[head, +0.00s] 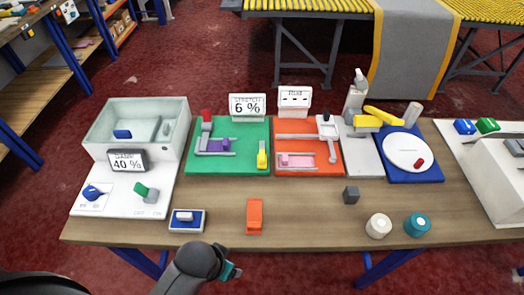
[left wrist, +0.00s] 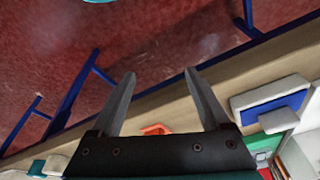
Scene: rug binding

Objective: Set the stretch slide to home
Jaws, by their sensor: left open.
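The green board (head: 199,163) stands mid-left on the table, with a display (head: 247,107) behind it reading "STRETCH 6 %". On the board a purple slider block (head: 219,145) sits on a grey rail (head: 213,154). A red knob (head: 207,115) stands at the back left and a yellow handle (head: 262,159) at the front right. My left gripper (head: 230,270) is at the front edge of the table, well apart from the board. In the left wrist view its fingers (left wrist: 160,74) are spread with nothing between them. My right gripper is not seen.
An orange board (head: 290,143) with a pink slider stands right of the green one. A panel reading "40 %" (head: 127,160) is at left.

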